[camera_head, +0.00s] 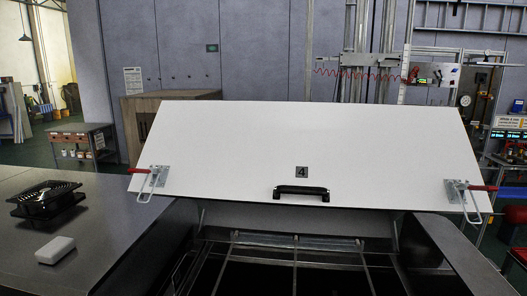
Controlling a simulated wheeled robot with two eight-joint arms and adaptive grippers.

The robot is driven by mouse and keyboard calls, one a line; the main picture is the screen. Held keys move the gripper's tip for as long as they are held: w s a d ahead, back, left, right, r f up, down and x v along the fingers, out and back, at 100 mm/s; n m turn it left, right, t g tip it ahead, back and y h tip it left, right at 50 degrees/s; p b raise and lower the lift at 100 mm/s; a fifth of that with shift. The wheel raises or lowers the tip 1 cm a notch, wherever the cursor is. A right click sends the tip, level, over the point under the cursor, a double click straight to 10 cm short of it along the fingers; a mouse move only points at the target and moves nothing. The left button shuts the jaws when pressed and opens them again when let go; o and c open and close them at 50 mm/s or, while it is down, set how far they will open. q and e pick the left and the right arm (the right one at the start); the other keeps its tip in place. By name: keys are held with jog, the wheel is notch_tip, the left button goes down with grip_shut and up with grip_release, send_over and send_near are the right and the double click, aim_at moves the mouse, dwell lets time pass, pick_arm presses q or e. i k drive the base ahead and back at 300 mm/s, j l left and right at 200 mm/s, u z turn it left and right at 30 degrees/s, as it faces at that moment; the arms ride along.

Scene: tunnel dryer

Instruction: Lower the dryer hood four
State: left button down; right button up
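The dryer hood four (230,140) is a large white panel marked with a dark "4" plate (301,172). It stands raised and tilted over the dark dryer opening (285,277). A black handle (301,192) is fixed near its lower edge. A red-handled toggle latch sits at its left lower corner (150,181) and another at its right lower corner (468,196). Metal rails and a crossbar (297,243) show inside the opening. Neither of my grippers is in view.
A grey metal top (85,235) lies on the left, bearing a black fan (46,198) and a small white block (55,250). A metal edge (460,258) borders the opening on the right. A wooden box and a cart (82,140) stand behind.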

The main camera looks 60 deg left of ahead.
aim_at(328, 169)
jog(key=u, duration=2)
